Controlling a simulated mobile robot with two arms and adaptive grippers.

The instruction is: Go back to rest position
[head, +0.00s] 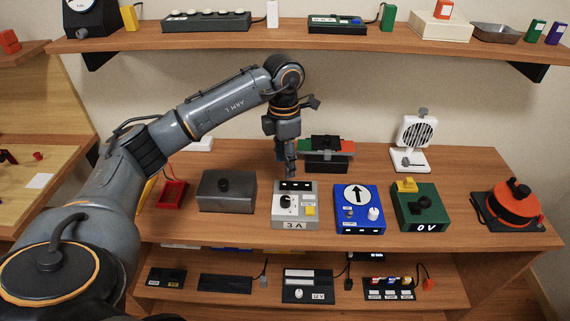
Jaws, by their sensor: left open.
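My left arm comes in from the left and reaches over the middle of the wooden table. My left gripper (290,165) points down above the back edge of the grey box marked 3 A (311,212). It looks empty and open, though its fingers are small in the picture. I cannot tell from this view how far above the box its fingertips are. My right gripper does not show.
On the table stand a dark grey box (227,191), a blue box with an arrow dial (359,221), a green box marked 0 V (420,216), an orange-black round device (510,205) and a white fan-like device (413,140). A loaded shelf (280,37) runs above.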

